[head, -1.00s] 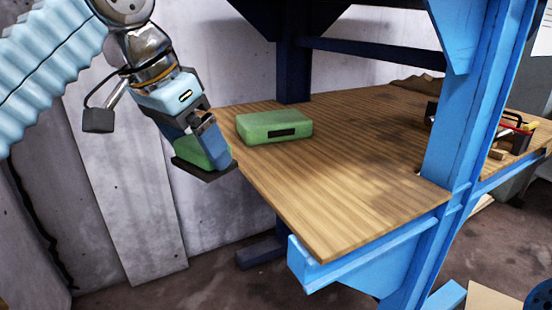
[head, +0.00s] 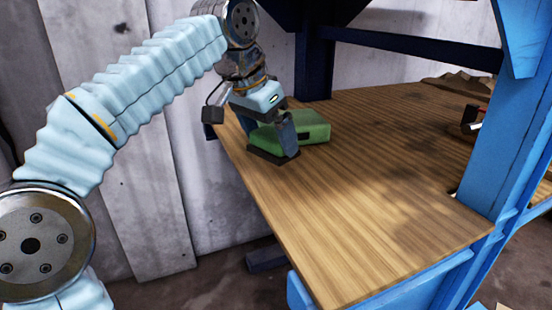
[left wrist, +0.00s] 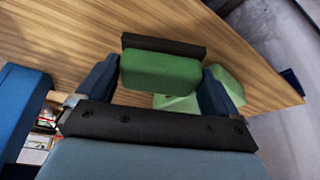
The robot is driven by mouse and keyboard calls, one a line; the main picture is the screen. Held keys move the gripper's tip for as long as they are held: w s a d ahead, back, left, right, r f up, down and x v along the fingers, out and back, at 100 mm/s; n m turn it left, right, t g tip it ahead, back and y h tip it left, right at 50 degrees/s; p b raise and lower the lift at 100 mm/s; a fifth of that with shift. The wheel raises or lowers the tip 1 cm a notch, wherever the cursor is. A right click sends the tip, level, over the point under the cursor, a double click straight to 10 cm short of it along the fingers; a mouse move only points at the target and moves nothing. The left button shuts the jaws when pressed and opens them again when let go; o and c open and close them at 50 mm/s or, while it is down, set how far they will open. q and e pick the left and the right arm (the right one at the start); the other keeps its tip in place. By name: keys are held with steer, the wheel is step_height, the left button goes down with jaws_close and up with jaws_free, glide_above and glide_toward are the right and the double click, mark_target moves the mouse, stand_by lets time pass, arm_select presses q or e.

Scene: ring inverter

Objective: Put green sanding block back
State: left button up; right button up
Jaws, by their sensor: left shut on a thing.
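The green sanding block (left wrist: 160,72) has a dark flat plate (left wrist: 165,46) along one face. In the left wrist view it sits between the two fingers of my left gripper (left wrist: 161,66), which is shut on it. In the head view my left gripper (head: 285,137) is at the left part of the wooden bench top (head: 350,215), in front of a green case (head: 312,128). There the dark plate (head: 272,156) shows low at the fingers, and the green part is mostly hidden. I cannot tell whether the plate touches the wood. My right gripper is not in view.
The green case also shows behind the held block in the left wrist view (left wrist: 226,88). A blue post (head: 508,140) stands at the bench's right side. Small items (head: 471,122) lie at the far right. The front middle of the bench top is clear.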

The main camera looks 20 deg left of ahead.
arm_select(q)
steer(key=shift+w+d+f, duration=0.1)
steer(key=shift+w+f, duration=0.4)
steer(key=shift+f, duration=0.15)
steer(key=shift+s+b+x, duration=0.1)
steer(key=shift+b+x, duration=0.2)
steer(key=shift+x, duration=0.8)
steer(key=shift+s+b+x, duration=0.15)
steer(key=shift+b+x, duration=0.15)
steer(key=shift+x, duration=0.8)
steer(key=shift+f, duration=0.2)
steer(key=shift+f, duration=0.15)
steer(key=o, duration=0.6)
steer(key=shift+o, duration=0.2)
steer(key=shift+r, duration=0.3)
steer(key=p+v, duration=0.3)
steer(key=v, duration=0.9)
